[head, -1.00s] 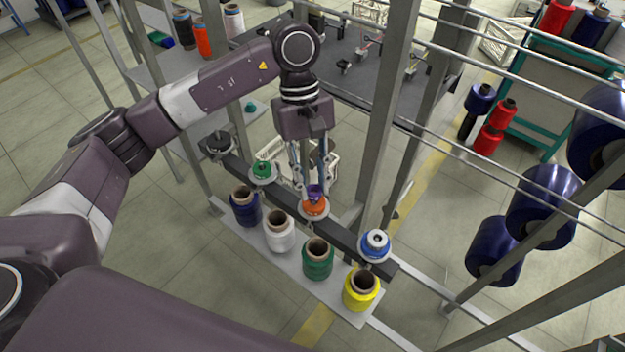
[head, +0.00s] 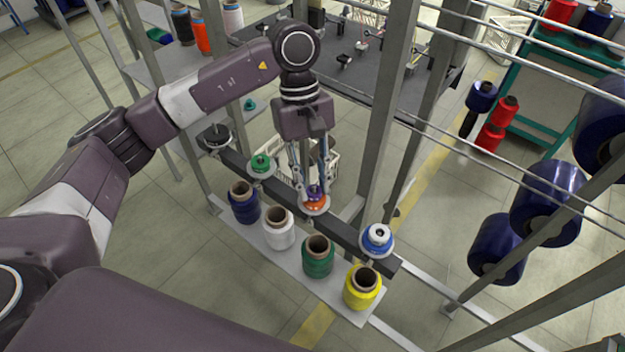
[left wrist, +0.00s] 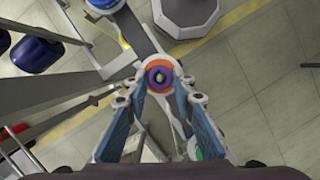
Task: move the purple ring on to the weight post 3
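The purple ring (head: 316,192) sits over the orange ring at the third weight post from the left in the head view. In the left wrist view, the purple ring (left wrist: 159,70) surrounds the post's tip (left wrist: 159,77), and the orange ring (left wrist: 160,63) shows around and below it. My left gripper (head: 314,193) points down at this post with one finger on each side of the purple ring. Its fingertips (left wrist: 160,80) look spread wider than the ring, with orange showing between. Whether a finger touches the ring is hard to tell. My right gripper is out of view.
On the dark rail (head: 345,232), a green ring (head: 261,162) and a blue ring (head: 377,236) stand on either side. Blue, white, green and yellow bobbins (head: 362,290) stand on the plate in front. A metal upright (head: 383,110) rises close right of my left gripper.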

